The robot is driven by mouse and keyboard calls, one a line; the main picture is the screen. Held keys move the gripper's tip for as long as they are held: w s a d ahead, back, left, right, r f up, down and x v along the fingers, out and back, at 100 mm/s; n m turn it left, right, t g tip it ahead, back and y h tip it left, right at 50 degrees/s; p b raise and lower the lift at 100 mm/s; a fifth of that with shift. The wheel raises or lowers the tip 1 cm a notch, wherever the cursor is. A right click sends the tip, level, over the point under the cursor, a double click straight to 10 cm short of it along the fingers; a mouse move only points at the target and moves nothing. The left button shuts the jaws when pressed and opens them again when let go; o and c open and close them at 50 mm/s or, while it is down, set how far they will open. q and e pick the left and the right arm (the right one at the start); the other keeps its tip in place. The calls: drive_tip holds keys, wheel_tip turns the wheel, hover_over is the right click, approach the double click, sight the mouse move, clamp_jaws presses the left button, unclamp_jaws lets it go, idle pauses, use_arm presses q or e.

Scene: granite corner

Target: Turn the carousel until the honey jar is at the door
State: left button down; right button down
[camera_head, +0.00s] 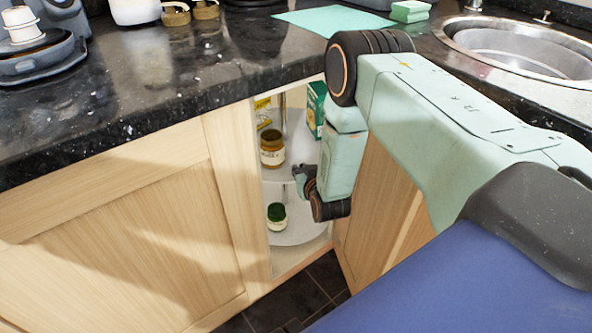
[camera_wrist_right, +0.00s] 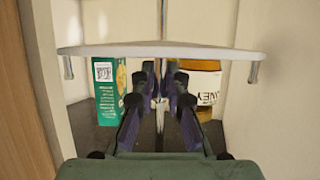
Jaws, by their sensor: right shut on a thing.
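The two-level white carousel (camera_head: 300,231) stands in the open corner cabinet. In the wrist view its upper shelf edge (camera_wrist_right: 120,50) crosses the picture, with short pegs hanging from it. My right gripper (camera_head: 303,182) is shut on the middle peg (camera_wrist_right: 160,75); its fingers also show in the wrist view (camera_wrist_right: 158,98). A jar with amber contents and a label ending in "NEY", the honey jar (camera_wrist_right: 207,97), shows below the shelf edge, right of the fingers. In the head view I cannot pick it out for certain. My left gripper is out of view.
A brown jar (camera_head: 272,149) stands on the upper level and a green-lidded jar (camera_head: 277,216) on the lower. A green box (camera_wrist_right: 108,92) shows left of the fingers. The dark countertop (camera_head: 150,90) overhangs the cabinet; wooden door panels (camera_head: 372,200) stand right.

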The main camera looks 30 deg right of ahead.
sight(314, 159)
drive_tip(key=d, duration=0.3)
drive_tip(key=d+p, duration=0.1)
drive_tip(key=d, duration=0.1)
drive_tip(key=shift+s+d, duration=0.15)
drive_tip(key=shift+s, duration=0.2)
drive_tip(key=shift+d, duration=0.3)
drive_tip(key=shift+f, duration=0.1)
drive_tip(key=c, duration=1.3)
unclamp_jaws()
drive_tip(key=shift+c, duration=0.2)
drive_tip(key=shift+a, duration=0.1)
